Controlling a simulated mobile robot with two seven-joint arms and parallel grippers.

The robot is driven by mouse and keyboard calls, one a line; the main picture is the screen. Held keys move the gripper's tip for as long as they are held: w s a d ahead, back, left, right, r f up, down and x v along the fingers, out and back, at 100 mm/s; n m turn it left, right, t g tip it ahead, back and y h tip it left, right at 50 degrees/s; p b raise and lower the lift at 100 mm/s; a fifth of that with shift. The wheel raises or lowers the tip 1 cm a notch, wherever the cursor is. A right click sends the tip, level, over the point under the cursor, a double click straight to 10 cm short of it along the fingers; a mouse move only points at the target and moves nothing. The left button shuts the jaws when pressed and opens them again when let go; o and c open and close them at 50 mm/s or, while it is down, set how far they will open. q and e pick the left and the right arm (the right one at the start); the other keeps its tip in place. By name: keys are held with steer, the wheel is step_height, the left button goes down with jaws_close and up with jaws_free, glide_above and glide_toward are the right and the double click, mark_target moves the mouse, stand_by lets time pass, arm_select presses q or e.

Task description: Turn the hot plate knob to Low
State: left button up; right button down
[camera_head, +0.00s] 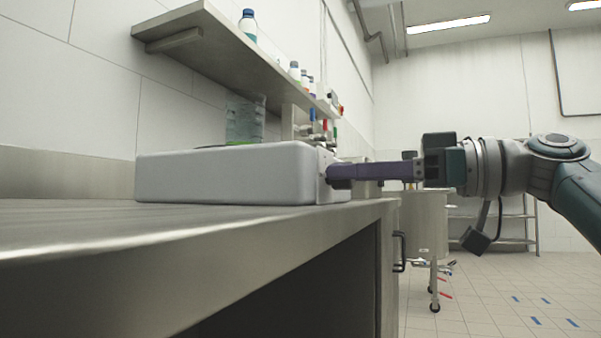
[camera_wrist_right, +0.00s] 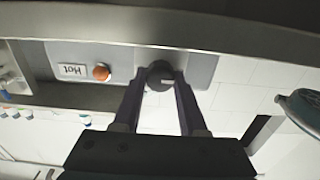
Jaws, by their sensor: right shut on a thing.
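The hot plate (camera_head: 225,177) is a pale grey box on the steel bench, its front panel facing right in the head view. Its dark round knob (camera_wrist_right: 160,74) shows in the wrist view with a light pointer mark. An orange-red lamp (camera_wrist_right: 102,72) and an upside-down "Hot" label (camera_wrist_right: 72,71) sit to its left. My right gripper (camera_head: 336,173) reaches in from the right, its purple fingers at the panel. In the wrist view the fingers (camera_wrist_right: 160,82) are closed on both sides of the knob. No Low marking is readable. My left gripper is out of view.
A clear beaker (camera_head: 244,119) with greenish contents stands on the hot plate. A steel shelf (camera_head: 230,58) with several bottles hangs above the bench (camera_head: 150,228). A wheeled steel vessel (camera_head: 424,222) stands behind my right arm. Floor at the right is open.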

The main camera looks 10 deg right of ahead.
steer(key=m+p, duration=0.3)
steer(key=shift+r+m, duration=0.2)
steer(key=shift+m, duration=0.1)
steer(key=m+p, duration=0.2)
steer(key=shift+w+m, duration=0.1)
steer(key=shift+m, duration=0.3)
steer(key=m+p, duration=0.3)
steer(key=m, duration=0.1)
steer(key=shift+f, duration=0.1)
steer(key=shift+f+m+p, duration=0.15)
steer(key=shift+m+p, duration=0.85)
steer(key=shift+m, duration=0.7)
steer(key=shift+d, duration=0.1)
steer(key=shift+c, duration=2.3)
jaws_free()
